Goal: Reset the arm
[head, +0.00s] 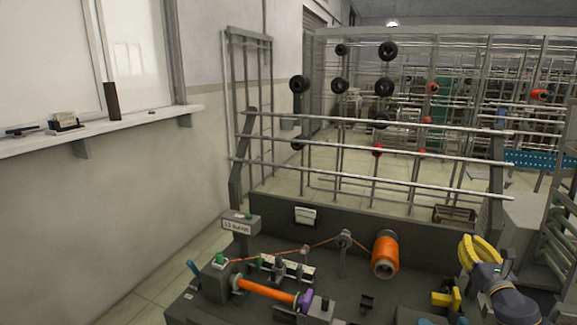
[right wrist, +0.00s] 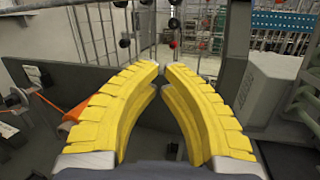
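My right gripper (head: 470,250) is at the right of the head view, above the right end of the machine bench. Its yellow fingers also fill the middle of the right wrist view (right wrist: 162,70). They curve inward with their tips almost together, and nothing shows between them. My left gripper is not in view. An orange-wound bobbin (head: 265,291) lies across the winder at the front. An orange thread runs over guides on the bench.
A metal rack (head: 375,155) with rails and several dark spools rises behind the bench. A small yellow part (head: 446,298) sits at the bench's lower right. A grey cabinet (right wrist: 270,92) is right of my right gripper. A window sill (head: 100,131) runs along the left wall.

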